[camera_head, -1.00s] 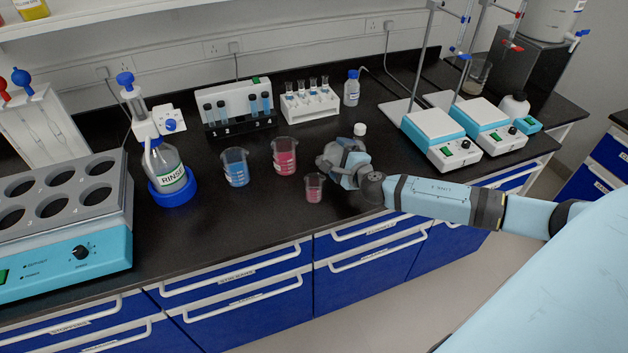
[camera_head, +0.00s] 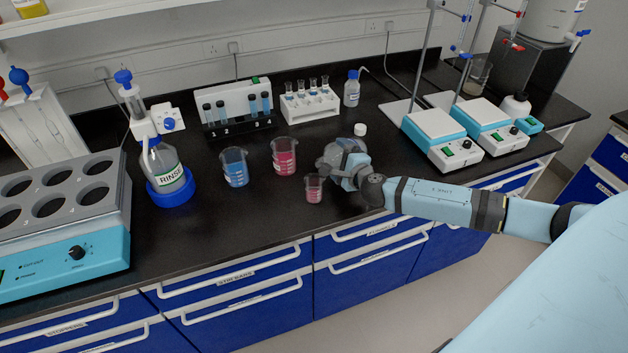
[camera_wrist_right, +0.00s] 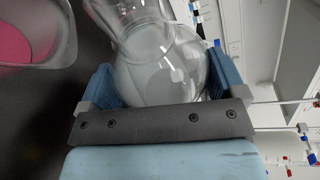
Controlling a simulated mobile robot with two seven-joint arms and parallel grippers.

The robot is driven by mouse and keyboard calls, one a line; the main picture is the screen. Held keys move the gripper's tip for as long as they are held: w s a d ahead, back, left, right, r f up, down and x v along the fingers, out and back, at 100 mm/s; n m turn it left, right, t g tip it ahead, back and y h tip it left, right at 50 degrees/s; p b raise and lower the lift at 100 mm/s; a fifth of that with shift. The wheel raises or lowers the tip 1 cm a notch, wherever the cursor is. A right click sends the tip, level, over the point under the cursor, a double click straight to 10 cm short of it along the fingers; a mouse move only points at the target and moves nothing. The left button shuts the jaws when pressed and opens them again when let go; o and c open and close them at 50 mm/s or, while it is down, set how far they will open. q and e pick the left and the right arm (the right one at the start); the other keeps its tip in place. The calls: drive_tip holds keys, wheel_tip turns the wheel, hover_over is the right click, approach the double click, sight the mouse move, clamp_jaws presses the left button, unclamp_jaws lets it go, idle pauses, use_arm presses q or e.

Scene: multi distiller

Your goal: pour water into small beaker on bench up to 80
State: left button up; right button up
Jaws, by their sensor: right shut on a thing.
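The small beaker (camera_head: 313,188), with pink liquid in it, stands on the black bench near its front edge. My right gripper (camera_head: 346,166) is just to the right of it, shut on a clear round glass flask (camera_head: 328,160). In the right wrist view the flask (camera_wrist_right: 160,65) sits between the blue fingers (camera_wrist_right: 160,88), its neck toward the top left. I cannot tell how much water it holds. A beaker with pink liquid (camera_wrist_right: 30,35) shows at that view's top left. The small beaker's marks are too small to read. My left gripper is not in view.
A larger beaker of pink liquid (camera_head: 284,157) and a beaker of blue liquid (camera_head: 234,168) stand left of the flask. A white cap (camera_head: 360,129) lies behind my gripper.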

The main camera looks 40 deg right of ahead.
idle(0.4)
drive_tip(key=shift+a+r+n+t+h+p, duration=0.3)
drive_tip(key=shift+r+n+t+p, duration=0.1)
drive_tip(key=shift+r+n+p, duration=0.35)
idle(1.7)
drive_tip(key=shift+r+n+t+p, duration=0.3)
drive_tip(key=shift+r+n+p, duration=0.1)
drive_tip(key=shift+n+p, duration=0.25)
idle(2.3)
